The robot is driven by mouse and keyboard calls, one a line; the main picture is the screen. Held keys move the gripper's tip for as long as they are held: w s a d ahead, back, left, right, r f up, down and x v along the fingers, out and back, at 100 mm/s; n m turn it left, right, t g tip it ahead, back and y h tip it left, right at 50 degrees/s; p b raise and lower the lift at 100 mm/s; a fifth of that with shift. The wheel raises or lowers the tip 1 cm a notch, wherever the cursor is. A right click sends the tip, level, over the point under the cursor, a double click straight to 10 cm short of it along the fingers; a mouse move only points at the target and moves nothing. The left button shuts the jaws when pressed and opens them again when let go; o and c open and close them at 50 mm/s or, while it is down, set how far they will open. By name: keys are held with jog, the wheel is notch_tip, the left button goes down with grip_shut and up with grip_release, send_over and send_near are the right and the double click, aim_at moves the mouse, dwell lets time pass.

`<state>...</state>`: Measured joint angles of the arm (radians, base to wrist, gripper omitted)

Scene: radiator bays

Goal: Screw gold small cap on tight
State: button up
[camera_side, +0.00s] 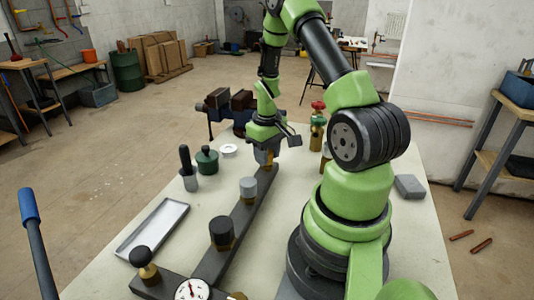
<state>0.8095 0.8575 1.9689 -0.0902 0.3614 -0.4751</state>
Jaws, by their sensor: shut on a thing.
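My gripper (267,148) points down over the far end of a dark grey bar (238,212) on the pale bench. It is shut on a small part on the far fitting, where a bit of gold-brown (267,159) shows below the jaws. This looks like the gold small cap, but the jaws hide most of it. I cannot tell how far down it sits on its thread. Along the bar towards the camera stand a grey cap (249,186), a wide black cap (222,231) on a brass fitting, and a round black cap (141,255) on brass.
A silver tray (122,252), a black-handled tool (187,168), a green pot (207,160) and a white ring (229,150) lie left of the bar. A red-topped brass valve (318,122) stands behind right. A vise (228,107) is at the far edge. A dial gauge (192,290) is in front.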

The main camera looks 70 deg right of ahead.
jog(key=m, duration=1.1)
jog(key=o, duration=0.8)
jog(key=shift+o, duration=0.2)
jog(key=shift+r, duration=0.1)
jog(key=shift+r, duration=3.4)
